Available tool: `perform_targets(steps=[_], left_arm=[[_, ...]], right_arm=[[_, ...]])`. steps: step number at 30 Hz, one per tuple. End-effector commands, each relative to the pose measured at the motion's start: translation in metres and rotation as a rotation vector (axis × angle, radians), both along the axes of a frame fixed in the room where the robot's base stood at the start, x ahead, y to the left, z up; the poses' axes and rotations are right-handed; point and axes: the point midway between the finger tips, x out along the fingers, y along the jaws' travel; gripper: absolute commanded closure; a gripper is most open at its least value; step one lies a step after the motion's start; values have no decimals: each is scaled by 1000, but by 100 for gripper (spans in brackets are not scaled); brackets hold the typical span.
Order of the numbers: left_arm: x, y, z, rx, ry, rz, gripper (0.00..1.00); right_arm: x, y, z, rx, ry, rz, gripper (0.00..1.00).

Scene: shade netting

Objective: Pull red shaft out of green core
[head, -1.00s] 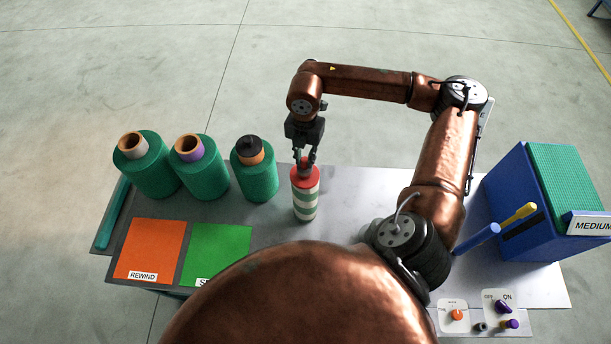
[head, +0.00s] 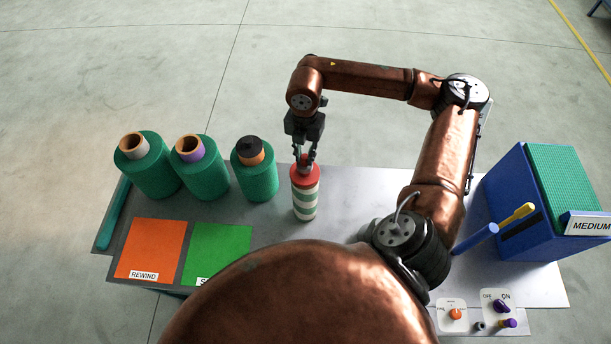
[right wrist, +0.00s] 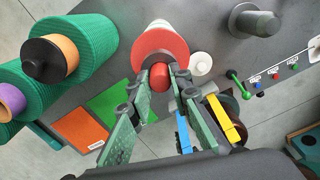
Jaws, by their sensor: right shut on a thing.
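The core (head: 305,204) stands upright on the grey table in the head view, with green and white bands and a red flange (head: 305,181) on top. The red shaft (right wrist: 160,75) shows in the right wrist view as a short round end in front of the red flange (right wrist: 160,48). My right gripper (head: 307,162) points down over the core, its fingers shut on the shaft from both sides. How far the shaft sits inside the core is hidden. My left gripper is not in view.
Three green netting rolls (head: 205,181) stand left of the core. Orange (head: 150,250) and green (head: 222,250) mats lie in front of them. A blue box (head: 530,215) and a control panel (head: 500,303) are at the right. Bare table lies around the core.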

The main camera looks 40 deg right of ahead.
Motion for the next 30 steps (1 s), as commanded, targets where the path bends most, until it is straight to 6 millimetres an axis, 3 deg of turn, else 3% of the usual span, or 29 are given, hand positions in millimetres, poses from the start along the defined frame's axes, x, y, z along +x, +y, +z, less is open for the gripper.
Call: perform_targets(steps=[30], left_arm=[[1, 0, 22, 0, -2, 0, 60]], right_arm=[[1, 0, 46, 1, -4, -1, 100]])
